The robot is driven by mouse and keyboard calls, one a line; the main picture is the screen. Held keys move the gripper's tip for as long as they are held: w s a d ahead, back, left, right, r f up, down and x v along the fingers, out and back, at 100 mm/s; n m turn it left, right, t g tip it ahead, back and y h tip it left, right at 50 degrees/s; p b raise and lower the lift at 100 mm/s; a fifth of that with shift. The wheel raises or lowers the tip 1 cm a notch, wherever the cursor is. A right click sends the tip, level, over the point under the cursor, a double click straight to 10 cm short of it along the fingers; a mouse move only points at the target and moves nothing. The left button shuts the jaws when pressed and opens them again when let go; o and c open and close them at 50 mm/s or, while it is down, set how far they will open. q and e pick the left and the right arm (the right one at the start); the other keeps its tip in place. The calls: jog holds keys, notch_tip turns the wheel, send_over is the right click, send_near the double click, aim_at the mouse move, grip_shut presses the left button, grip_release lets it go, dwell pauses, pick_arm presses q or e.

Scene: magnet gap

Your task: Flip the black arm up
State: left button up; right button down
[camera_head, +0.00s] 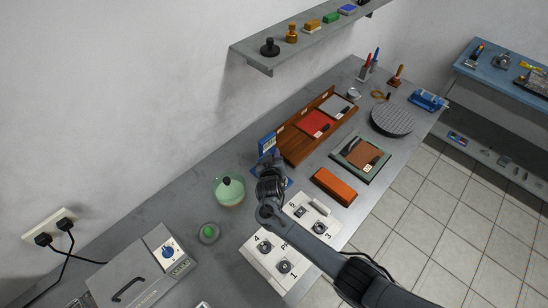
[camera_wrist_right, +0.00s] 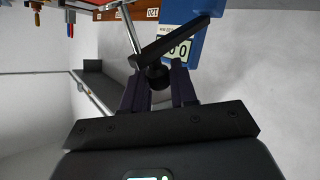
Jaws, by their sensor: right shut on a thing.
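The black arm (camera_wrist_right: 175,42) shows in the wrist view as a slanted bar with a rounded black end, across the front of a blue device (camera_wrist_right: 208,44) with a small number display (camera_wrist_right: 178,53). A silver rod (camera_wrist_right: 130,30) runs beside it. My right gripper (camera_wrist_right: 160,88) is shut on the rounded end of the black arm, between its two dark fingers. In the head view my right gripper (camera_head: 268,163) is at the blue device (camera_head: 267,146), which it largely hides; the black arm cannot be made out there. My left gripper is not in view.
Close to my right arm are a white numbered panel (camera_head: 267,276), an orange block (camera_head: 334,187) and a glass bowl with green contents (camera_head: 230,191). A wooden stand with red and grey plates (camera_head: 290,153) is just behind. A wall shelf (camera_head: 300,52) hangs above the bench.

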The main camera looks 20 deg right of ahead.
jog(key=shift+w+a+r, duration=0.15)
jog(key=shift+w+r, duration=0.05)
jog(key=c, duration=1)
grip_release()
jog(key=shift+w+r, duration=0.1)
jog(key=shift+w, duration=0.1)
jog(key=shift+s, duration=0.2)
jog(key=p+v, duration=0.1)
jog(key=v, duration=0.9)
jog(key=shift+s+a, duration=0.15)
jog(key=shift+s, duration=0.15)
